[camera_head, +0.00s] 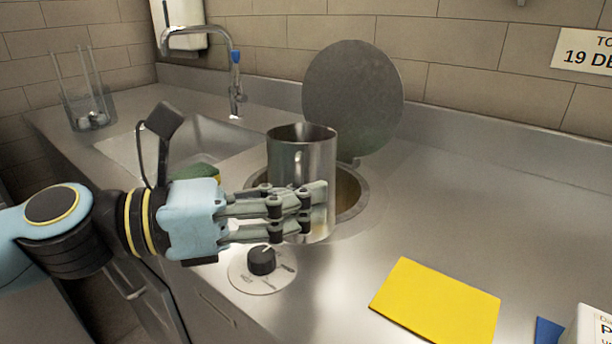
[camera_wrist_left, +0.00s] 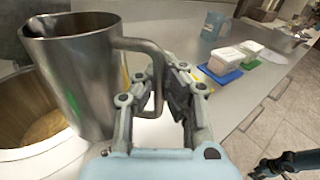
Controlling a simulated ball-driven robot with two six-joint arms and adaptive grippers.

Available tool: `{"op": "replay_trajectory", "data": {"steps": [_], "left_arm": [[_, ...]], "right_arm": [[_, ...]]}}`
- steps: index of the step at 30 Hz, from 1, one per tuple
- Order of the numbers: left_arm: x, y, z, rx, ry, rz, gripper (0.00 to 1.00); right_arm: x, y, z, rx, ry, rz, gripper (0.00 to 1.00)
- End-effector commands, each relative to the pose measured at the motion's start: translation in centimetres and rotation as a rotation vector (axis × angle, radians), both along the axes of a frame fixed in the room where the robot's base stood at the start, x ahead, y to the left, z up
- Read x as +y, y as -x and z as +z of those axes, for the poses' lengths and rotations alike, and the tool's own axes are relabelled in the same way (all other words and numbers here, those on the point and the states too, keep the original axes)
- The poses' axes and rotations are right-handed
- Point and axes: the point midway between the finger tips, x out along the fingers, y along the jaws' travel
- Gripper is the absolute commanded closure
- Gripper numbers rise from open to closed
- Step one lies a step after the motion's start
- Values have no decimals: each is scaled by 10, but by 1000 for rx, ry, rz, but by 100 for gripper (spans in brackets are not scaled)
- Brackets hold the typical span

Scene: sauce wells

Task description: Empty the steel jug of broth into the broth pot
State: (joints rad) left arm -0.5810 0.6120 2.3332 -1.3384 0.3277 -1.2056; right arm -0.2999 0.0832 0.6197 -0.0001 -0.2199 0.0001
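The steel jug (camera_head: 290,150) stands upright at the round broth pot (camera_head: 352,205), which is sunk in the counter. It covers the pot's near left part. In the left wrist view, the jug (camera_wrist_left: 75,75) hides part of the pot's rim, and pale brown shows inside the pot (camera_wrist_left: 30,115). My left gripper (camera_head: 318,197) has its fingers on both sides of the jug's handle (camera_wrist_left: 158,85) and looks closed on it. The jug's contents are hidden. A dark jointed part (camera_wrist_left: 288,162), perhaps my right gripper, shows at the lower right of the wrist view.
A round grey lid (camera_head: 352,95) stands open behind the pot. A control knob (camera_head: 262,260) is in front. A sink with a tap (camera_head: 236,75) lies left. A yellow board (camera_head: 435,300) and a white tub (camera_head: 592,328) are at right. The counter between is clear.

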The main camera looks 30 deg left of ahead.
Motion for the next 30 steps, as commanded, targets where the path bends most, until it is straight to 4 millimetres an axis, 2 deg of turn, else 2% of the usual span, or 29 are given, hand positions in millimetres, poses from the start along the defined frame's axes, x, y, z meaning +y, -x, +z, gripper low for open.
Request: {"op": "replay_trajectory", "data": {"steps": [1,3,15,24,30], "left_arm": [[1,-2,10,15,11,-1,100],[2,-4,12,45,29,-4,100],[11,-19,22,217,134,-19,100],[20,-34,28,345,211,-25,100],[27,-46,45,429,263,-28,100]], "right_arm": [[0,-2,14,-4,0,0,64],[0,-4,24,-6,0,0,64],[1,-9,73,-15,-2,-1,64],[5,-11,102,-18,-6,-1,64],[6,-12,131,-20,-7,-2,64]]}}
